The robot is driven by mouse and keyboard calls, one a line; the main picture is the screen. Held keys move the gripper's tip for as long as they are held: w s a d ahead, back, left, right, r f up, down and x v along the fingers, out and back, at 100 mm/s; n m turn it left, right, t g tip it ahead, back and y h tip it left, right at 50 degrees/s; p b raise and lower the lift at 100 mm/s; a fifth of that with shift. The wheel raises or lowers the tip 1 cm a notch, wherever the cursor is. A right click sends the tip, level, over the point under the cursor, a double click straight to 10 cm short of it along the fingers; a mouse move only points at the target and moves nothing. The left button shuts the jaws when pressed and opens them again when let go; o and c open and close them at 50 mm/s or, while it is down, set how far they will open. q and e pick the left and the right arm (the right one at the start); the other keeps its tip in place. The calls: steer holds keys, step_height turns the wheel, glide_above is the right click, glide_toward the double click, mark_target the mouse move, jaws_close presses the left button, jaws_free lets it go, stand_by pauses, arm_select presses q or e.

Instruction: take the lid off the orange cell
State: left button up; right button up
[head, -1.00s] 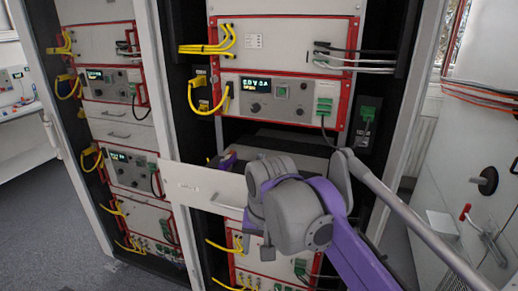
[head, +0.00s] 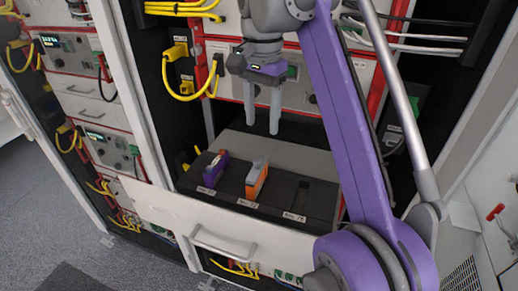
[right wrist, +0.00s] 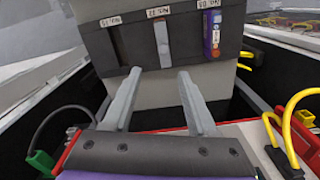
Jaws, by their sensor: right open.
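The orange cell (head: 257,181) stands upright in the middle slot of the black tray (head: 240,204) in the open drawer. Its top is light grey; the lid cannot be told apart clearly from the cell. In the right wrist view the grey top of the middle cell (right wrist: 162,45) shows beyond the fingertips. My right gripper (head: 262,129) is open and empty, fingers pointing down, above and behind the cell, touching nothing. Both fingers also show in the right wrist view (right wrist: 157,85). My left gripper is not in view.
A purple cell (head: 215,168) stands in the left slot. The right slot (head: 297,193) looks empty. The white drawer front (head: 180,207) has a handle. Rack units with yellow cables (head: 183,82) stand around the drawer bay, and its side walls are close.

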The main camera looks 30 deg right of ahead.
steer(key=b, duration=0.2)
glide_above(257, 160)
steer(key=s, duration=0.1)
step_height(257, 160, down, 5)
steer(key=f, duration=0.2)
steer(key=w+f, duration=0.1)
steer(key=f, duration=0.1)
steer(key=shift+f, duration=0.3)
steer(key=shift+s+f+b, duration=0.2)
steer(key=shift+f+b, duration=0.1)
steer(key=shift+f, duration=0.15)
steer(key=shift+w, duration=0.2)
steer(key=shift+c, duration=0.7)
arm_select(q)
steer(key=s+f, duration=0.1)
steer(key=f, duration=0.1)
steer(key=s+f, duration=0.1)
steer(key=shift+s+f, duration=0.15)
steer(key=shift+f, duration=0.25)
arm_select(e)
jaws_close()
